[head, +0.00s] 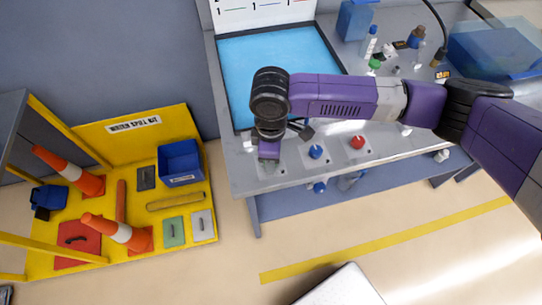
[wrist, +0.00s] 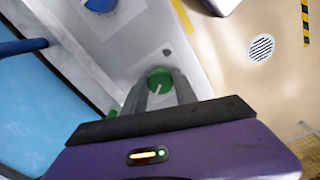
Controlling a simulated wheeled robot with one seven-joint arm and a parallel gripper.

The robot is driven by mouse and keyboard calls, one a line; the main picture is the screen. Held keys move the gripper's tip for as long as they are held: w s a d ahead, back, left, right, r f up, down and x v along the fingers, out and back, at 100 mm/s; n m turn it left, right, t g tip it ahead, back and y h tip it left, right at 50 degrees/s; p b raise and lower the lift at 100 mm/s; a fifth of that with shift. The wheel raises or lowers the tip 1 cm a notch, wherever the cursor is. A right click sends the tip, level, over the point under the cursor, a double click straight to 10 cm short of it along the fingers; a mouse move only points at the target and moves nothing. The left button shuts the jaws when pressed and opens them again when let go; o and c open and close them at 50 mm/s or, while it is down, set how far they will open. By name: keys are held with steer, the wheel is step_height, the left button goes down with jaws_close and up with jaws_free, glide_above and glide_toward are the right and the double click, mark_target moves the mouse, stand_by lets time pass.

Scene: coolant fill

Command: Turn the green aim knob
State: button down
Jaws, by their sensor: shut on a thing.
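The green aim knob (wrist: 158,77) shows in the wrist view on a pale plate, with a white pointer line on it. My gripper (wrist: 159,86) has its two grey fingers on either side of the knob and is shut on it. In the head view my gripper (head: 269,158) points down at the left front of the bench, and it hides the green knob there.
A blue knob (head: 316,152) and a red knob (head: 358,142) stand to the right on the bench front. A blue-floored tray (head: 262,62) lies behind. Bottles and a blue bin (head: 355,20) stand at the back. A yellow rack with cones (head: 90,184) is left.

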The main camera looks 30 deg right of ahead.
steer(key=shift+n, duration=0.7)
steer(key=shift+r, duration=0.1)
steer(key=c, duration=1)
jaws_free()
steer(key=shift+o, duration=0.2)
steer(key=shift+r+b, duration=0.55)
steer(key=shift+r, duration=3.3)
